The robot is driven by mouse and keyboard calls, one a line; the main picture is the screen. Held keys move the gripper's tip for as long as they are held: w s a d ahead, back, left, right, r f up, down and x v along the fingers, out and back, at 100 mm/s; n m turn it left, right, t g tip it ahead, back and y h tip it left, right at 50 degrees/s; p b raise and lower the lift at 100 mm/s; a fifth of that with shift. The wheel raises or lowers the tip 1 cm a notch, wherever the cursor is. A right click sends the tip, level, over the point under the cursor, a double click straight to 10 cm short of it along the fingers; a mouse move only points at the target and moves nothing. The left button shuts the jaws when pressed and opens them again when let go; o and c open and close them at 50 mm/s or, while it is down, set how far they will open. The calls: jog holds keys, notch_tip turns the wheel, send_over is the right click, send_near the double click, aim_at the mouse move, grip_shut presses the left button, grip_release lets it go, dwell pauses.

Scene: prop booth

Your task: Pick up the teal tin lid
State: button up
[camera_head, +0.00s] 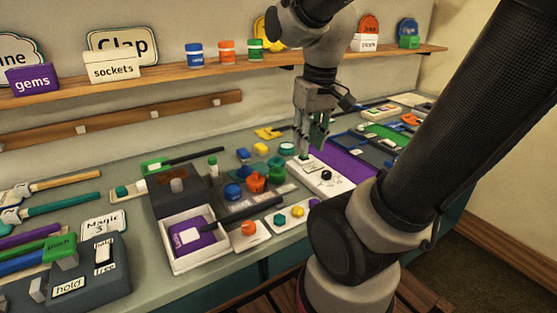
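A small round teal tin with a pale top (287,148) stands on the counter, just left of my gripper; it is too small to tell its lid apart. Another small teal round piece (279,219) lies on a white card near the counter's front. My gripper (314,150) points down above the counter, over the back end of a white card. Its fingers look apart, with nothing clearly seen between them. A small dark green thing by the left fingertip is too small to name.
A white tray (176,262) holds a purple piece. A purple mat (345,162) lies to the right. A wooden shelf (150,83) runs along the wall.

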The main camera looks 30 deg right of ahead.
jog(key=w+d+f+m+g, duration=0.1)
jog(key=w+d+f+m, duration=0.15)
jog(key=w+f, duration=0.45)
jog(key=w+d+f+m+g, duration=0.2)
jog(key=w+f+m, duration=0.1)
jog(key=w, duration=0.8)
jog(key=m+t, duration=0.1)
jog(key=m, duration=0.1)
send_near(276, 160)
jog(key=shift+w+d+f, duration=0.2)
jog(key=shift+w+d, duration=0.05)
jog(key=shift+s+m, duration=0.1)
jog(key=shift+m, duration=0.25)
jog(key=shift+f, duration=0.45)
notch_tip(276, 160, down, 7)
grip_shut()
